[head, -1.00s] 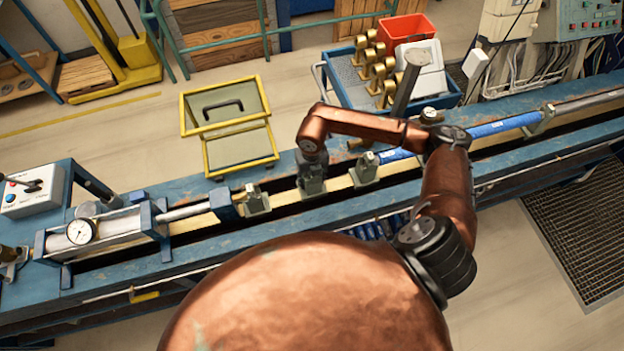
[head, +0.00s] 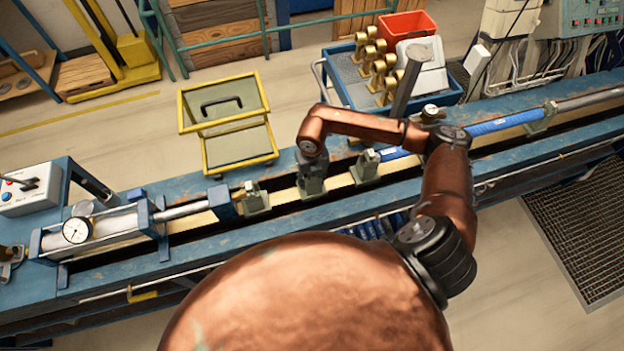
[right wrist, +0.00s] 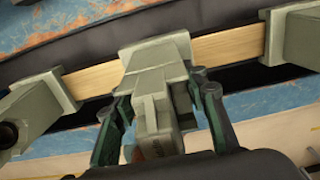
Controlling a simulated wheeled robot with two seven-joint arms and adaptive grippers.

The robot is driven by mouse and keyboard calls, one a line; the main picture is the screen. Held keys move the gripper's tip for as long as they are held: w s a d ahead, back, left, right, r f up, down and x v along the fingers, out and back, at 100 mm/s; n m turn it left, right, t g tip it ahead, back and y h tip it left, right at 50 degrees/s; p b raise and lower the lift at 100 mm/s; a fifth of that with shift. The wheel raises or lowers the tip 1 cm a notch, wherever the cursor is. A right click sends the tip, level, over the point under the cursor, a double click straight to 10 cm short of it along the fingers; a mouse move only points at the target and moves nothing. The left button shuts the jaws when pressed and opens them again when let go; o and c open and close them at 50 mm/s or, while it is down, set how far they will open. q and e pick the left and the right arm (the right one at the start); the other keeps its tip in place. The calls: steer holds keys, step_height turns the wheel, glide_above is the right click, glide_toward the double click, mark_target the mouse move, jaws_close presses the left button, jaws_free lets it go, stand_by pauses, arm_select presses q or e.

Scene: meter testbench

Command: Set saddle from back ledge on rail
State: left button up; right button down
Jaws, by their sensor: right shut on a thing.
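A grey-green saddle (right wrist: 158,70) is at the light wooden-coloured rail (right wrist: 225,47) in the right wrist view, and its foot appears to straddle the rail. It also shows in the head view (head: 312,188) below my gripper. My right gripper (right wrist: 160,115) is shut on the saddle's upper part, one finger on each side. In the head view my right gripper (head: 311,164) points down over the rail (head: 286,196). Whether the foot is fully seated cannot be told. My left gripper is not in view.
Similar saddles stand on the rail to the left (head: 256,198) and right (head: 366,168) of the held one. A cylinder with a dial gauge (head: 77,230) is at the left. A yellow-edged open case (head: 238,145) and a blue cart (head: 350,85) are behind the bench.

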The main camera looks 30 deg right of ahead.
steer(key=shift+f+b, duration=0.25)
steer(key=shift+b, duration=0.05)
stand_by(0.9)
steer(key=c, duration=1.5)
jaws_free()
steer(key=o, duration=0.4)
steer(key=shift+f, duration=0.1)
steer(key=shift+r+p, duration=2.7)
steer(key=shift+r, duration=1.9)
steer(key=shift+r+p, duration=1.45)
steer(key=shift+r, duration=1.45)
